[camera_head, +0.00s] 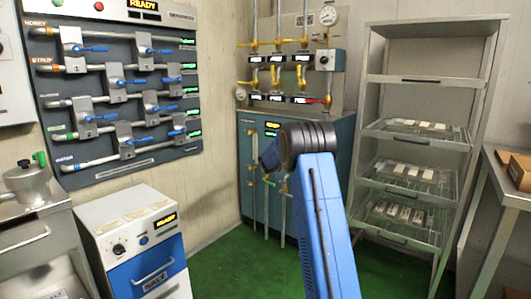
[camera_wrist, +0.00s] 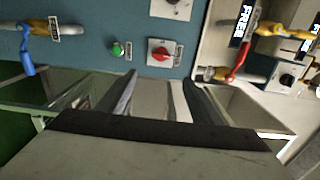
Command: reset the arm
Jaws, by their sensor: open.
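My blue arm rises from the bottom centre of the head view and bends at a dark ribbed joint in front of the teal cabinet (camera_head: 257,190). My gripper is hidden behind this joint there. In the wrist view my gripper (camera_wrist: 158,80) shows two dark fingers, apart, with nothing seen held between them. Beyond the fingers is a teal panel (camera_wrist: 100,55) with a green button (camera_wrist: 117,49) and a red knob (camera_wrist: 161,53). The wrist view is turned on its side.
A valve board (camera_head: 115,80) with blue levers hangs at the left. A blue and white machine (camera_head: 145,262) and a metal pot (camera_head: 27,180) stand below it. A wire-shelf rack (camera_head: 415,135) and a metal table (camera_head: 500,195) stand at the right. Green floor (camera_head: 215,265) shows between.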

